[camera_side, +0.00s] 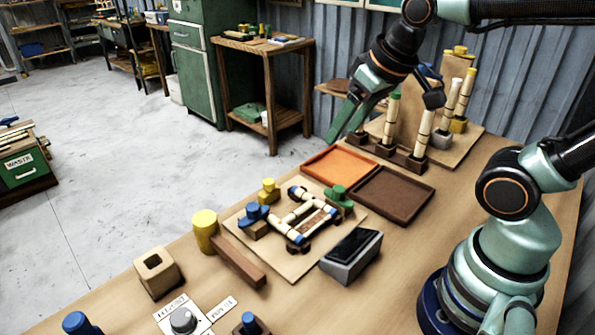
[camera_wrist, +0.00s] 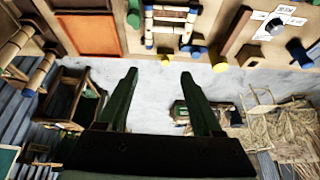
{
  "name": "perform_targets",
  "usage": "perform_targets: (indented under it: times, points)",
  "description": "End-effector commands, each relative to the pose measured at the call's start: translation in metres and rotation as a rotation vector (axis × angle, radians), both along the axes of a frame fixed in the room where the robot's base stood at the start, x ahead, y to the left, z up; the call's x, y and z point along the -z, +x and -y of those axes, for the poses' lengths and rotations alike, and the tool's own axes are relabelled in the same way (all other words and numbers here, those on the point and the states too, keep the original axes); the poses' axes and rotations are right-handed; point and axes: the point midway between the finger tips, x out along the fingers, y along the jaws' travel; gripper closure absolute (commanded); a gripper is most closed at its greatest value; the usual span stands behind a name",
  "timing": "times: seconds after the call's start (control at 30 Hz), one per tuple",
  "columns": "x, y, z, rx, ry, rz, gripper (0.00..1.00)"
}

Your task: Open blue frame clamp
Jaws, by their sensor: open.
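The blue frame clamp (camera_side: 254,214) has a blue top on a wooden block and stands at the left edge of the square board (camera_side: 293,276). A jointed rattan frame (camera_side: 302,215) with blue bands lies on the board. A green clamp (camera_side: 338,194) stands across from the blue one, and a yellow clamp (camera_side: 268,190) stands at the back. My gripper (camera_side: 343,132) is raised behind and to the right of the board, well apart from the clamps. In the wrist view my gripper (camera_wrist: 158,72) is open and empty; the rattan frame (camera_wrist: 166,25) shows beyond its fingers.
An orange tray (camera_side: 340,165) and a brown tray (camera_side: 392,196) lie behind the board. A rack of upright rattan poles (camera_side: 424,133) stands at the back right. A grey block (camera_side: 351,258), yellow cylinder (camera_side: 205,231) and wooden bar (camera_side: 238,262) surround the board.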

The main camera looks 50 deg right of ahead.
Motion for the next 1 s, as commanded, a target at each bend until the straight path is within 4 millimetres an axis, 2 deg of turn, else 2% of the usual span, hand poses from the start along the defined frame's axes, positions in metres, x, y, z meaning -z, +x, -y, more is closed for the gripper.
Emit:
perform_targets:
  times: [0.27, 0.47, 0.6, 0.8, 1.0]
  points:
    - [-0.002, 0.051, -0.030, 0.101, 0.063, -0.160, 0.33]
    - [0.014, 0.090, -0.057, 0.190, 0.086, -0.275, 0.33]
    - [0.033, 0.114, -0.079, 0.254, 0.088, -0.351, 0.33]
    - [0.061, 0.135, -0.103, 0.329, 0.080, -0.427, 0.33]
    - [0.074, 0.141, -0.112, 0.357, 0.074, -0.454, 0.33]
